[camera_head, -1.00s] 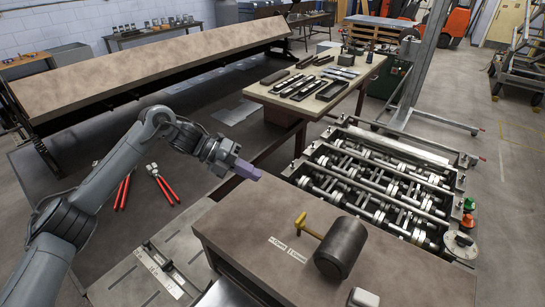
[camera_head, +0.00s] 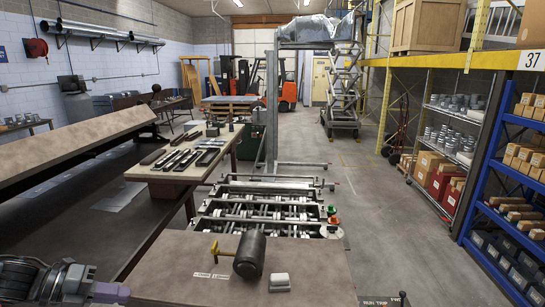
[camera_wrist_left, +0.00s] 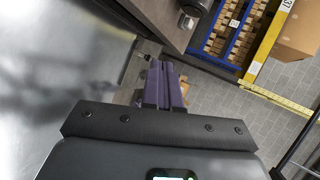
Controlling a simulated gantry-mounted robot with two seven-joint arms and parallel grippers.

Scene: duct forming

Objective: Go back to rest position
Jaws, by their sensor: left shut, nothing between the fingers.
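My left gripper (camera_head: 118,293) is in the lower left corner of the head view, with purple fingers beside the near workbench. In the left wrist view its purple fingers (camera_wrist_left: 162,88) lie together with nothing between them. Most of the left arm is out of the picture. My right gripper is not in view.
The near workbench (camera_head: 180,283) bears a black mallet (camera_head: 249,256) with a yellow-handled tool (camera_head: 222,250) beside it and a small pale block (camera_head: 279,282). A roller machine (camera_head: 265,208) stands behind it. Blue shelving (camera_head: 497,190) is at right. The aisle floor (camera_head: 385,215) is clear.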

